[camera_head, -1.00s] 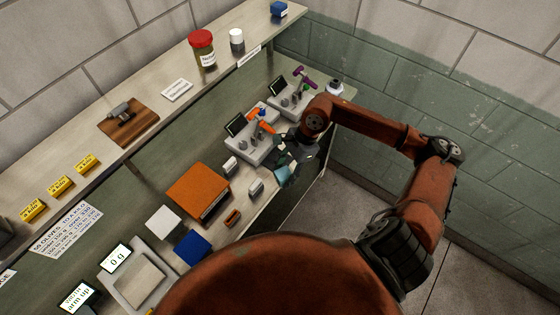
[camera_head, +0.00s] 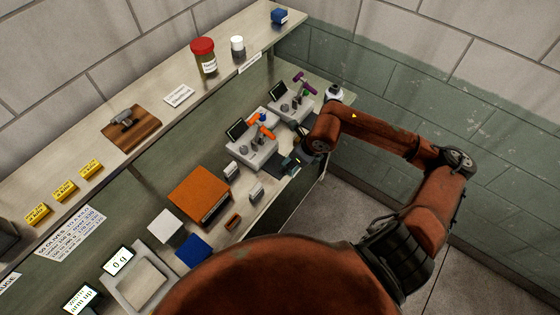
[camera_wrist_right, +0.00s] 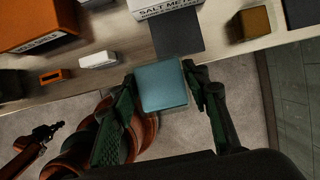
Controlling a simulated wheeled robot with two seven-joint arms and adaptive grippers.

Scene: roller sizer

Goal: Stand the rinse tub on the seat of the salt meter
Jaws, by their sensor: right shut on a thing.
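The rinse tub is a small teal block-like thing (camera_wrist_right: 162,86), seen from above between the fingers of my right gripper (camera_wrist_right: 166,92) in the right wrist view. My right gripper is shut on it and holds it just off the front edge of the bench, with floor behind. In the head view the right gripper (camera_head: 296,158) is partly hidden by its own arm. A white box lettered SALT METER (camera_wrist_right: 168,9) is at the top of the wrist view, with a dark grey square (camera_wrist_right: 178,36) in front of it, apart from the tub.
Two grey devices stand on the bench, one with an orange handle (camera_head: 254,151), one with a purple handle (camera_head: 292,104). An orange box (camera_head: 199,194), small white blocks (camera_head: 256,191) and a blue mat (camera_head: 193,249) lie nearer. A shelf (camera_head: 150,87) runs behind.

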